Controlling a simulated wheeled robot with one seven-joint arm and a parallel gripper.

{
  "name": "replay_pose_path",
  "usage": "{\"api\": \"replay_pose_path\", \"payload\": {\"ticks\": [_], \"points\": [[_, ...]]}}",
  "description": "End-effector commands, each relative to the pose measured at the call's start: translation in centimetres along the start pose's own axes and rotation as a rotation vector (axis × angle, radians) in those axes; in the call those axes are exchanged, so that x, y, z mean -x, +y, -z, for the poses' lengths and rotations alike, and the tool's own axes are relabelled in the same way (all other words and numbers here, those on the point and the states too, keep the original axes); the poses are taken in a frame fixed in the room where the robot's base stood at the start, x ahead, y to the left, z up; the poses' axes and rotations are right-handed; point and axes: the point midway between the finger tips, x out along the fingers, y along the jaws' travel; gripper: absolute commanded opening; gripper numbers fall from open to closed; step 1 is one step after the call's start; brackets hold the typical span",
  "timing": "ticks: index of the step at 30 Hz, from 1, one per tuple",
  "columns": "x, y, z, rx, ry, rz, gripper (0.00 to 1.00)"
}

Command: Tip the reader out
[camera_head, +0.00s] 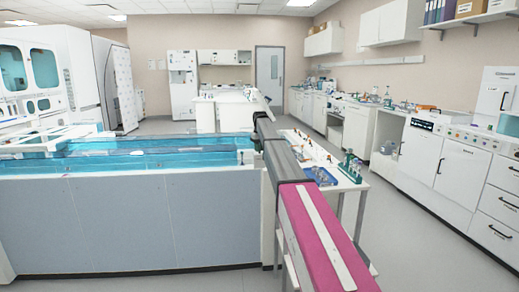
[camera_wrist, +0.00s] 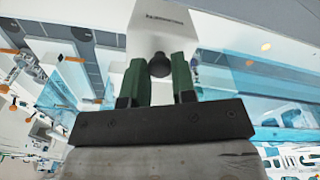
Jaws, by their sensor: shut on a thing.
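In the wrist view, my gripper (camera_wrist: 158,62) has two dark green fingers closed around a dark round knob (camera_wrist: 160,66). The knob sits at the near end of a white box-shaped body (camera_wrist: 160,24) with small dark lettering, which looks like the reader. In the head view, the fingers and the held thing cannot be made out beyond my arm.
A long grey-walled track with a blue top (camera_head: 150,158) lies left of my arm. A white side table (camera_head: 340,178) with small labware stands just right of it. White counters (camera_head: 445,160) line the right wall. Open floor (camera_head: 420,240) lies between table and counters.

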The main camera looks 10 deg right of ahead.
Motion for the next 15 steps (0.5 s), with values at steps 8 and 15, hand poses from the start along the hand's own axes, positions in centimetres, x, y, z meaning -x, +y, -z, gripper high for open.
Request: {"api": "replay_pose_path", "payload": {"ticks": [8, 15], "points": [[0.1, -1.3, -3.1, 0.000, 0.192, -0.079, 0.00], [-0.2, -2.4, -5.8, 0.000, 0.402, -0.166, 0.00]]}}
